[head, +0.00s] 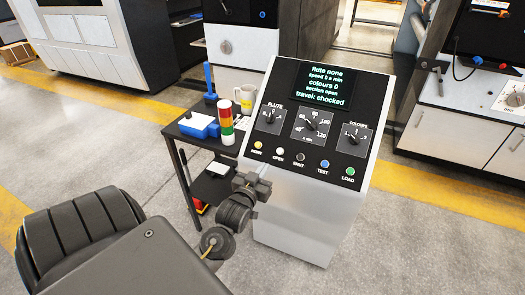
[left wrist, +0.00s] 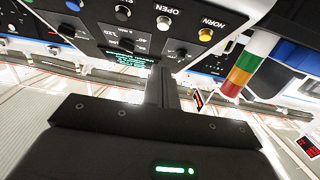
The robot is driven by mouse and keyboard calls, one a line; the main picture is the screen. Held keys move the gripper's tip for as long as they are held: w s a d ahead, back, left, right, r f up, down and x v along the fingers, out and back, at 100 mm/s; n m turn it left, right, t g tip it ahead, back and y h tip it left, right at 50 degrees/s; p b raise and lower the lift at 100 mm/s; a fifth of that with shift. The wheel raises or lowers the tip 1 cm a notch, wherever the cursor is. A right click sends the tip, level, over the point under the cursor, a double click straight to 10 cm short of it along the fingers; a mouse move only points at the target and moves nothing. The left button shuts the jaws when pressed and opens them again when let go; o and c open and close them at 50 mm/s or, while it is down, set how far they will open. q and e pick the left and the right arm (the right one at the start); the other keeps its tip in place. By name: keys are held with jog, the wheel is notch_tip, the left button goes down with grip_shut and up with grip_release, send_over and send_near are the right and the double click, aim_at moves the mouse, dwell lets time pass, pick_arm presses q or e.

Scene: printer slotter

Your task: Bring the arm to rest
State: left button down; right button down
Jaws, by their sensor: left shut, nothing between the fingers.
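My left arm comes in from the lower left in the head view. Its gripper (head: 254,186) is shut and empty, in front of the left side of the grey control console (head: 300,205), below the HORN button (head: 258,145). I cannot tell whether it touches the console. In the left wrist view the shut fingers (left wrist: 161,85) point toward the console panel (left wrist: 105,32), seen upside down. The console's screen (head: 325,84) reads flute none, colours 0, section open, travel: chocked. My right gripper is not in view.
A dark side table (head: 178,133) stands left of the console, with a blue-and-white device (head: 200,125) and a mug (head: 243,97) on it. A red, yellow and green stack light (head: 227,122) stands close to the console. Large machines stand behind. Open grey floor (head: 405,240) lies right of the console.

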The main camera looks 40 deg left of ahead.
pick_arm(q)
jog(key=shift+s+d+r, duration=0.1)
jog(key=shift+s+d, duration=0.1)
jog(key=shift+s, duration=0.05)
dwell(0.4)
notch_tip(320, 180, down, 19)
jog(key=d+m+g+h, duration=0.2)
jog(key=g, duration=0.1)
jog(key=s+d+f+m+g+h, duration=0.1)
jog(key=s+d+f+g, duration=0.1)
jog(key=s+f, duration=0.5)
jog(key=s+d+f+m+g+h, duration=0.1)
jog(key=s+d+f+g, duration=0.1)
jog(key=f, duration=0.9)
jog(key=s+d+f+g, duration=0.2)
jog(key=s+f, duration=0.4)
jog(key=s, duration=0.5)
jog(key=s+d+f+m+g+h, duration=0.1)
jog(key=s+d+f+g, duration=0.1)
jog(key=s+f, duration=0.4)
jog(key=s+d+f+m+g, duration=0.1)
jog(key=s+d+f+g, duration=0.2)
jog(key=s+f, duration=0.4)
jog(key=s+g, duration=0.1)
jog(key=s, duration=0.8)
jog(key=shift+g+h, duration=0.3)
jog(key=shift+h, duration=0.1)
